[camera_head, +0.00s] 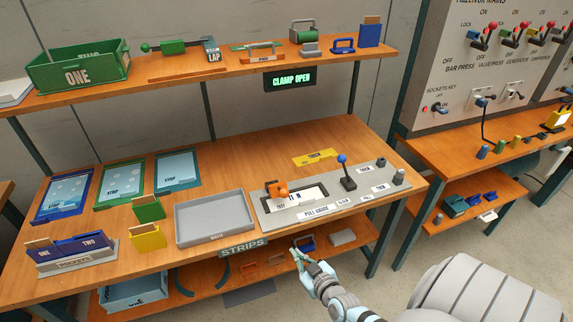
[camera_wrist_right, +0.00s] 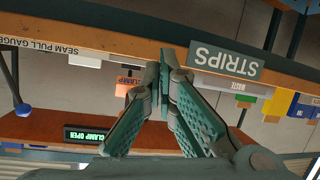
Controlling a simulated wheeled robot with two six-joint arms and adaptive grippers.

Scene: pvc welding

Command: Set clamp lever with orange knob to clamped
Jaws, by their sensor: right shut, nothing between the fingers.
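The clamp lever's orange knob (camera_head: 277,189) sits on the grey seam pull gauge plate (camera_head: 268,217) at the front right of the workbench. In the right wrist view, which is upside down, the orange knob (camera_wrist_right: 124,88) shows beside the fingers. A green-lit sign (camera_head: 291,80) above the bench reads CLAMP OPEN; it also shows in the wrist view (camera_wrist_right: 88,134). My right gripper (camera_head: 297,252) is shut and empty, in front of the bench edge and apart from the knob. Its closed fingertips (camera_wrist_right: 165,62) show in the wrist view. My left gripper is out of view.
A blue-knobbed lever (camera_head: 343,160) stands upright on the same plate, right of the orange knob. A grey waste tray (camera_head: 216,238) lies left of the plate. The STRIPS sign (camera_head: 243,248) hangs on the bench's front edge, close to my gripper. A lower shelf holds several items.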

